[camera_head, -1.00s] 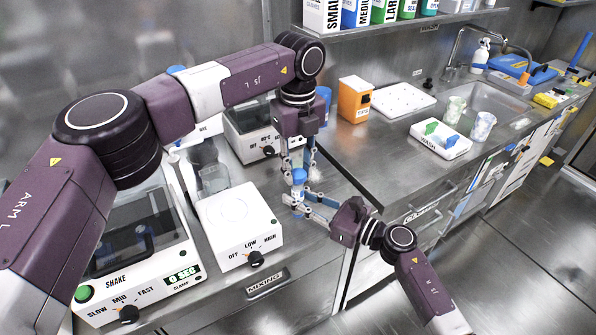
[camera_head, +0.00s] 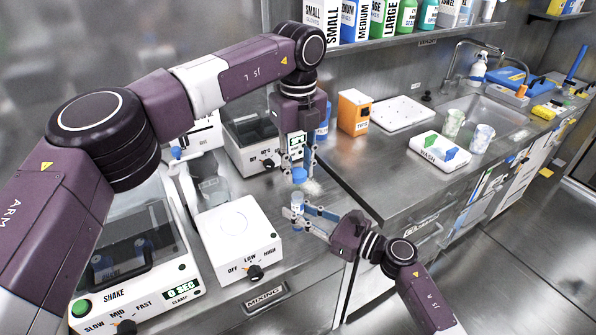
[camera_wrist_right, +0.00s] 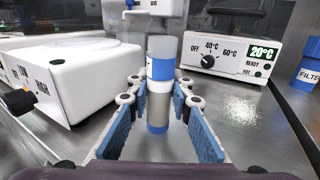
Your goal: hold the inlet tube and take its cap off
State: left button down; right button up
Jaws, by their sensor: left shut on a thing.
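My left gripper (camera_head: 299,160) points down and is shut on the blue cap (camera_head: 299,175). The cap is above the inlet tube (camera_head: 297,203), with a small gap between them. The tube is upright and uncapped. In the right wrist view the tube (camera_wrist_right: 160,72) has a pale clear upper part, a blue band and a blue bottom. The cap cannot be made out in the right wrist view.
The white stirrer with a dial (camera_head: 238,235) stands left of the tube, and the shaker (camera_head: 135,265) is farther left. The heater with a temperature dial (camera_wrist_right: 225,58) stands behind. An orange box (camera_head: 354,112) is on the counter at right.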

jog(key=o, duration=0.5)
jog(key=shift+d, duration=0.1)
